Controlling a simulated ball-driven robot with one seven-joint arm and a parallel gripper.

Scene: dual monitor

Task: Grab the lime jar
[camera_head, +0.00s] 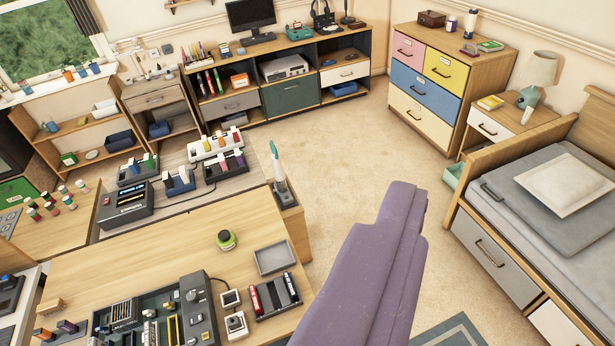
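The lime jar (226,240) is small and round, with a lime-green body and a dark top. It stands upright on the bare middle of the wooden desk (150,250) at the lower left, clear of the things around it. A long purple form, apparently my gripper (408,212), rises from the bottom edge over the floor, right of the desk. It is well to the right of the jar and apart from it. Its fingers cannot be told apart, and nothing shows held at its tip.
A grey tray (273,258) and a dark holder with red and black items (275,297) sit right of the jar. An electronics kit (160,318) lies in front. Open carpet (340,150) lies beyond; a bed (560,190) is at right.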

